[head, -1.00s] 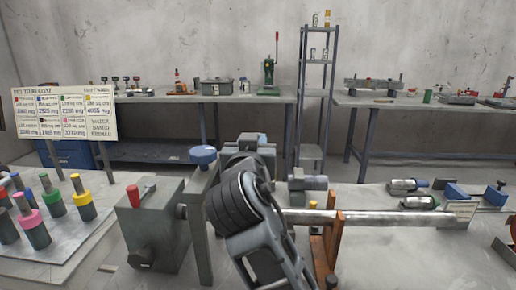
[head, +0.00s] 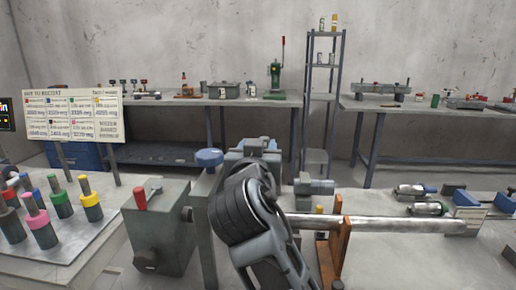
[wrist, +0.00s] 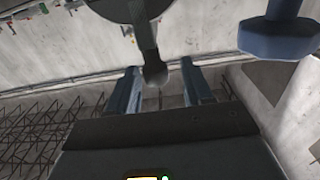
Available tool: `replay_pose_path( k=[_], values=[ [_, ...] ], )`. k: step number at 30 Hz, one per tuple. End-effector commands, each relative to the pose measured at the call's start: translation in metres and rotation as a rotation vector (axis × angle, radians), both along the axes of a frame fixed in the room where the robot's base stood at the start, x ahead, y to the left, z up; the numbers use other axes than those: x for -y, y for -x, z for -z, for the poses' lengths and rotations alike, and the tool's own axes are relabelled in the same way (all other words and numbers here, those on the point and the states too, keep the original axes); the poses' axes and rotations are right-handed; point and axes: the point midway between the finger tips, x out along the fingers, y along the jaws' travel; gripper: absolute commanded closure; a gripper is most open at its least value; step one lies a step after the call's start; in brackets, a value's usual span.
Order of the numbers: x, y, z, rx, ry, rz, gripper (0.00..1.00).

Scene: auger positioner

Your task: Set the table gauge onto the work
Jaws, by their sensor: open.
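In the wrist view my gripper (wrist: 160,68) is open, its two blue-grey fingers apart. A dark round disc (wrist: 128,8) with a short stem ending in a ball (wrist: 155,73) shows at the top. The ball appears between the fingers in the picture; I cannot tell whether it is at their depth, and no grip shows. In the head view my arm covers the middle foreground and my fingers are hidden. A long metal shaft (head: 390,223), perhaps the work, lies level through a brown upright support (head: 334,250). I cannot surely identify the table gauge.
A blue-knobbed post (head: 208,158) stands left of my arm; a blue knob (wrist: 280,38) shows in the wrist view. A grey box (head: 158,230) with a red-tipped lever and a plate of coloured pegs (head: 100,225) stand left. Cylindrical tools (head: 415,190) lie at right.

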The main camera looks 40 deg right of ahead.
Motion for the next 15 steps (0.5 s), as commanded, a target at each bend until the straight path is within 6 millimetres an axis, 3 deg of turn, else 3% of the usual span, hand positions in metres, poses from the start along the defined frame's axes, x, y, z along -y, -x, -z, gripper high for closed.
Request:
replay_pose_path(
  k=[9,15],
  values=[
    [-0.04,0.032,0.002,-0.001,-0.001,-0.005,0.5],
    [-0.052,0.044,0.001,-0.001,0.0,-0.004,0.5]
  ],
)
